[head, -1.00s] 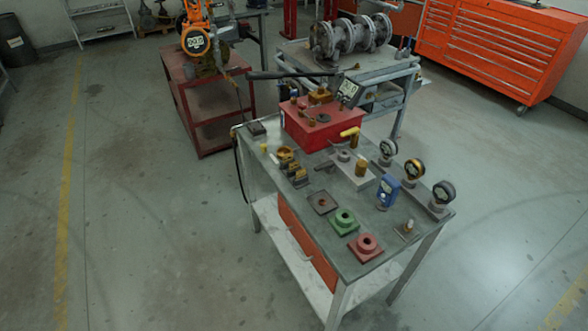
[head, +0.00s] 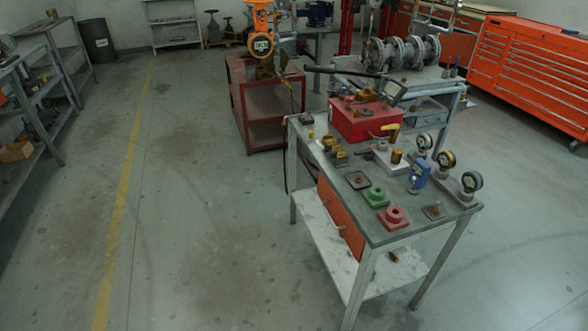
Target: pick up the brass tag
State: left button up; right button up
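I cannot single out the brass tag at this size. Several small brass-coloured pieces (head: 338,156) sit near the left edge of the workbench top (head: 345,200). A brass-coloured cylinder (head: 396,156) stands on a grey plate further right. A small yellowish piece (head: 311,134) is near the bench's back left corner. A small brownish piece (head: 393,257) lies on the bench's lower shelf, too small to make out. Neither of my grippers is in view.
On the bench are a red box (head: 360,121), a green flanged block (head: 375,197), a red one (head: 393,216), a blue device (head: 418,177) and dial gauges (head: 472,181). A red stand (head: 262,100) is behind. The floor left of the bench is clear.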

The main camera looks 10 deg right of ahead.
aim_at(336, 148)
jog(key=z, duration=0.5)
jog(key=k, duration=0.25)
jog(key=u, duration=1.4)
jog(key=i, duration=1.9)
jog(key=z, duration=1.6)
jog(key=i, duration=0.75)
jog(key=z, duration=0.75)
